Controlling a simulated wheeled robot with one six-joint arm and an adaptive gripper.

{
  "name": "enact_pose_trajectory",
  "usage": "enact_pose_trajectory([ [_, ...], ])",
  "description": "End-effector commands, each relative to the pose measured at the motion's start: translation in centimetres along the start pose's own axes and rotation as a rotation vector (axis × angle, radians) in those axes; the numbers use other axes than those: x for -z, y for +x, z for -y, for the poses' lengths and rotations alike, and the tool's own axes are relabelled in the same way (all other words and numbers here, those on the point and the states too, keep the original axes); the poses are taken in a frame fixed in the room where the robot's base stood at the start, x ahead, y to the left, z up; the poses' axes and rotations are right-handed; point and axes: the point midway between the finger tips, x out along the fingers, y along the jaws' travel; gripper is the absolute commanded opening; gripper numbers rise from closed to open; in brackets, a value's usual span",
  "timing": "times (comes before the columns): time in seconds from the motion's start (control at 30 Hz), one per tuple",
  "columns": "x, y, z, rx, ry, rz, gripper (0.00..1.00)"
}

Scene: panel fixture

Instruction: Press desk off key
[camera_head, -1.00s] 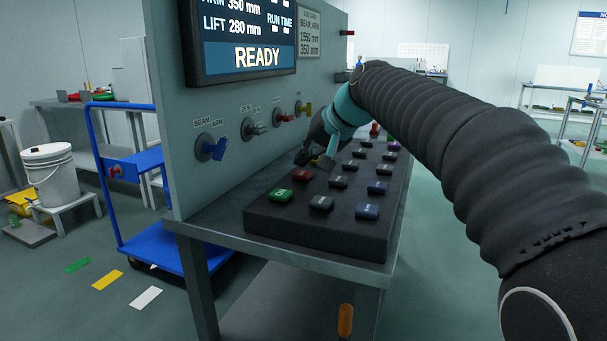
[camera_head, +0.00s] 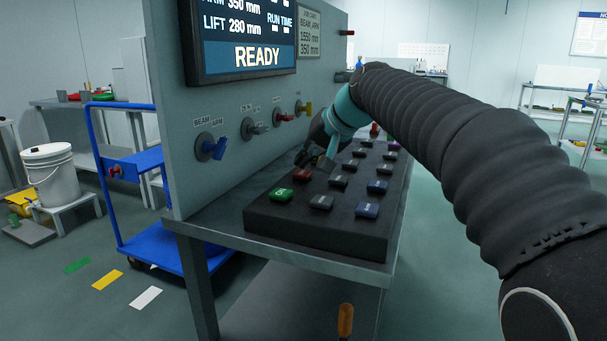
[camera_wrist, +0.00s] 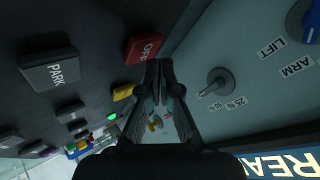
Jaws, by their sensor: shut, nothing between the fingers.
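The red OFF key (camera_head: 302,174) sits on the black desk key block (camera_head: 310,232), just behind the green ON key (camera_head: 281,195). In the wrist view the OFF key (camera_wrist: 143,47) lies just left of the fingertips, its lettering partly visible. My gripper (camera_head: 303,159) is just beyond the OFF key in the head view, close to the upright panel. In the wrist view my gripper (camera_wrist: 158,68) has its fingers together and holds nothing. I cannot tell whether the fingertips touch the key.
The upright panel (camera_head: 178,120) carries several knobs beside the keys, such as the blue selector (camera_head: 214,149). A yellow key (camera_wrist: 124,92) and the PARK key (camera_wrist: 50,72) lie near the fingers. The display (camera_head: 243,58) reads READY.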

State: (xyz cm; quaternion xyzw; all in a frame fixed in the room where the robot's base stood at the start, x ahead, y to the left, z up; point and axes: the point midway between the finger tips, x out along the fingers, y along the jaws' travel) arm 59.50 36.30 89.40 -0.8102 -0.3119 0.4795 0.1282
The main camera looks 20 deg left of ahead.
Motion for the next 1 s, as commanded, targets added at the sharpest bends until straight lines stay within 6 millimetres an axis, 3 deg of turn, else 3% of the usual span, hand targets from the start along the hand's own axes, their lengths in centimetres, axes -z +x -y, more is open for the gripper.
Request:
enact_pose_trajectory([
  [1.0, -0.51, 0.70, -0.51, 0.000, 0.000, 0.000, 0.00],
])
